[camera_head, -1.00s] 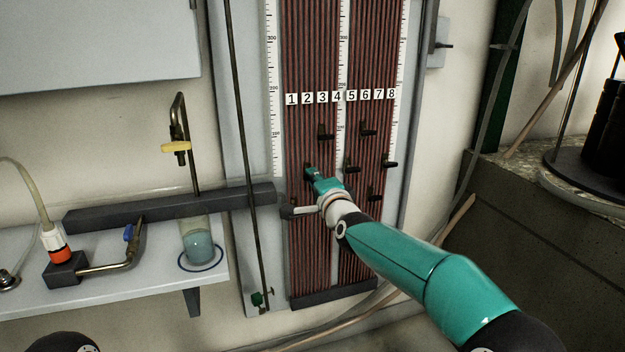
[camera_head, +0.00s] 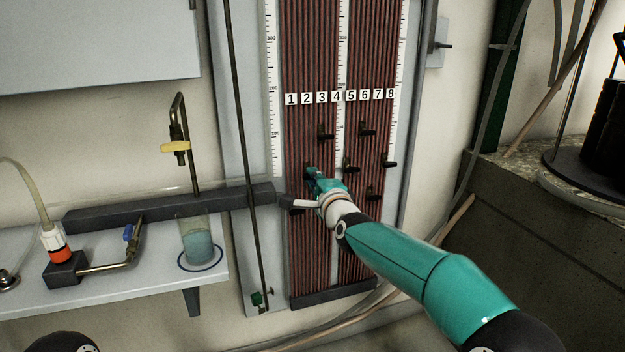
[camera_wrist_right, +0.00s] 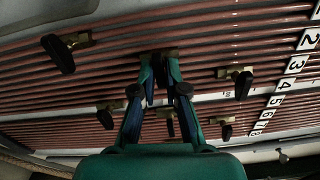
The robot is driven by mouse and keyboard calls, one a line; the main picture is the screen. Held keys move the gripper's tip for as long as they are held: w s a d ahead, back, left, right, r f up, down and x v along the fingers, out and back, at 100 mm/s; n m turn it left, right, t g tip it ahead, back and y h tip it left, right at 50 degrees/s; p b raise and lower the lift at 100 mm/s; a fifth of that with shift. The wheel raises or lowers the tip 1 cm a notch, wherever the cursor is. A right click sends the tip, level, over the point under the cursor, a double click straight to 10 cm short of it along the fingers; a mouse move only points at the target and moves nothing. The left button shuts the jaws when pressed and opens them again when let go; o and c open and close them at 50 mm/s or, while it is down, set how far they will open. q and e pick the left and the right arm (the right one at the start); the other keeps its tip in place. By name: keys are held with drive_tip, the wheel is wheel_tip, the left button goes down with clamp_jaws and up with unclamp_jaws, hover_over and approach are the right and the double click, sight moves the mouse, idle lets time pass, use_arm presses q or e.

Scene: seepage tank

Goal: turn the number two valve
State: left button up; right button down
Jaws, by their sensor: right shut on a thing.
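The number two valve (camera_head: 308,168) is a small dark handle on the striped tube panel, below the label 2. My right gripper (camera_head: 311,174) is teal and reaches it from the lower right, shut on the handle. The fingers hide most of the valve in the head view. In the right wrist view, both fingertips of my gripper (camera_wrist_right: 160,62) close in on the valve's dark handle (camera_wrist_right: 158,54) in front of the red-brown tubes. My left gripper is not in view.
Other dark valve handles stand close by: one above right (camera_head: 325,132), one to the right (camera_head: 350,168), and one at lower left (camera_wrist_right: 60,52) of the panel. A dark bar (camera_head: 170,207) and a shelf with a beaker (camera_head: 198,243) are to the left.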

drive_tip(key=c, duration=1.3)
unclamp_jaws()
drive_tip(key=shift+d+f, duration=0.15)
drive_tip(key=shift+f, duration=0.3)
drive_tip(key=shift+o, duration=0.2)
drive_tip(key=shift+r, duration=0.15)
drive_tip(key=shift+r, duration=0.1)
drive_tip(key=shift+s, duration=0.1)
drive_tip(key=v, duration=1.1)
drive_tip(key=shift+s, duration=0.3)
drive_tip(key=shift+d, duration=0.1)
drive_tip(key=shift+d, duration=0.1)
